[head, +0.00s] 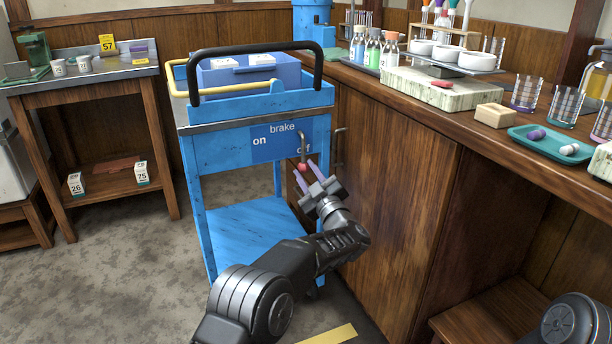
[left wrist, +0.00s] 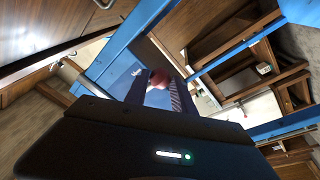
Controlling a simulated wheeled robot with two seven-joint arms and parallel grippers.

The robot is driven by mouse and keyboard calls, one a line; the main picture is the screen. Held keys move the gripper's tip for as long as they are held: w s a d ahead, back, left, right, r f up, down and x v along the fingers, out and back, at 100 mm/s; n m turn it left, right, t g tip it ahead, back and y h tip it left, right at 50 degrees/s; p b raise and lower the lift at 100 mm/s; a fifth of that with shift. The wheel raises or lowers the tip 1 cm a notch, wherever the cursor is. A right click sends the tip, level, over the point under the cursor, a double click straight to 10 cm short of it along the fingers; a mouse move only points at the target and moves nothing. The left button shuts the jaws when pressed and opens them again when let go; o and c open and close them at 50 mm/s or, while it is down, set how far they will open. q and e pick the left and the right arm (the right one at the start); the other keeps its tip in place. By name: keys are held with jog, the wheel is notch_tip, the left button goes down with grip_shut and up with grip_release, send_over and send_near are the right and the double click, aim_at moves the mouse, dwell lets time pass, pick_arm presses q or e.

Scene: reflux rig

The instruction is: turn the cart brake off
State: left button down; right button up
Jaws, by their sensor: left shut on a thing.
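The blue cart (head: 235,145) stands left of the wooden counter. Its front panel reads "brake", with "on" at the left and "off" at the right. The grey brake lever (head: 303,146) hangs down in front of the word "off", partly covering it. A red knob (head: 303,167) ends the lever and also shows, blurred, in the left wrist view (left wrist: 158,79). My left gripper (head: 305,169) has its purple fingers on either side of the knob, shut on it. The exact contact is hard to see. My right gripper is not in view.
The wooden counter (head: 400,200) runs close along the cart's right side, near my left arm. Glassware, bottles and a teal tray (head: 545,146) stand on it. A side table (head: 90,78) is at the left. Grey floor in front of the cart is clear.

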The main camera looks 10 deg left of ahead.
pick_arm(q)
jog(key=c, duration=1.1)
grip_release()
jog(key=shift+o, duration=0.2)
jog(key=shift+d, duration=0.1)
jog(key=p+v, duration=0.2)
jog(key=v, duration=0.5)
jog(key=shift+s, duration=0.35)
jog(key=shift+d+f, duration=0.1)
jog(key=shift+d, duration=0.05)
